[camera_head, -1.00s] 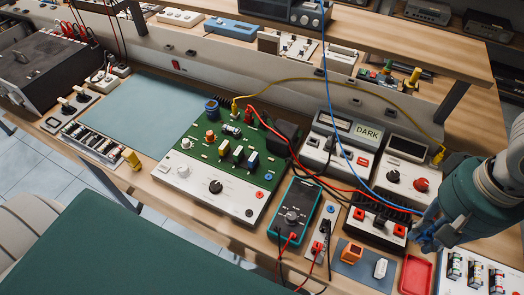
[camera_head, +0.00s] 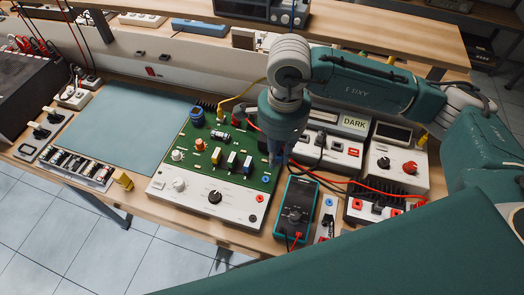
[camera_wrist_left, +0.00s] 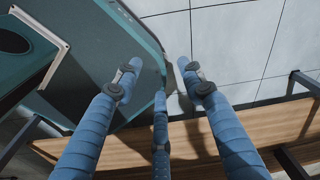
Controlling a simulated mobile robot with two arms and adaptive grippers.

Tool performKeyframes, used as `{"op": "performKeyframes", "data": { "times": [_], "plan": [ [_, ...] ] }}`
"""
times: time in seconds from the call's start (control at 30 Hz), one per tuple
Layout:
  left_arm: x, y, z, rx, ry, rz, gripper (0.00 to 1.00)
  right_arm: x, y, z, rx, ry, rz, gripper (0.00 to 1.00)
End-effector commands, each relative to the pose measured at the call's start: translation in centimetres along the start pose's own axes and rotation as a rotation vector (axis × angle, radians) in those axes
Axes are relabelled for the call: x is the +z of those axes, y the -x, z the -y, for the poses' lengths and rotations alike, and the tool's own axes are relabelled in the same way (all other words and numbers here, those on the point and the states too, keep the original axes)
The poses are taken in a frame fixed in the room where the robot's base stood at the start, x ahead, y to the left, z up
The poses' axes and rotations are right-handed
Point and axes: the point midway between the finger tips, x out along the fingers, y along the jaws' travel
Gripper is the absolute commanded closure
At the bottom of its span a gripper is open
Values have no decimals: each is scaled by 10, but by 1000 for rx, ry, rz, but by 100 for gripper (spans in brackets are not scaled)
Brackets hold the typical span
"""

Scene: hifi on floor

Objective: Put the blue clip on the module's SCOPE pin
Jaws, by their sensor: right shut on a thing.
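The module (camera_head: 236,202) is a green circuit board with a white front panel, on the bench in the head view. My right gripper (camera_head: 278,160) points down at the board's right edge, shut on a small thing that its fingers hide. I cannot make out the blue clip itself or whether it touches a pin. The SCOPE pin cannot be told apart; the arm covers the board's back right corner. My left gripper (camera_wrist_left: 158,68) is open and empty in the left wrist view, over the bench edge and tiled floor.
A teal multimeter (camera_head: 295,208) lies just right of the module. Right of it stand a box reading DARK (camera_head: 355,124), a knobbed box (camera_head: 395,166) and red leads. A yellow lead (camera_head: 240,96) rises behind the board. A blue-green mat (camera_head: 125,125) lies clear at left.

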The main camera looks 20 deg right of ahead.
Motion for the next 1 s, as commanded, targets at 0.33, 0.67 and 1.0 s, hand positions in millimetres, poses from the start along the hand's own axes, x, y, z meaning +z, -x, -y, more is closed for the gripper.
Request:
{"op": "performKeyframes", "data": {
  "times": [0.33,0.67,1.0],
  "plan": [
    [-15,28,-6,7,3,-18,60,16,-32,24,-3,-972,-17,100],
    [-12,29,-3,4,1,-14,60,19,-47,28,-13,-1235,-23,100],
    [-9,15,-2,2,0,-10,60,18,-71,28,-12,-1232,-24,100]
  ]
}}
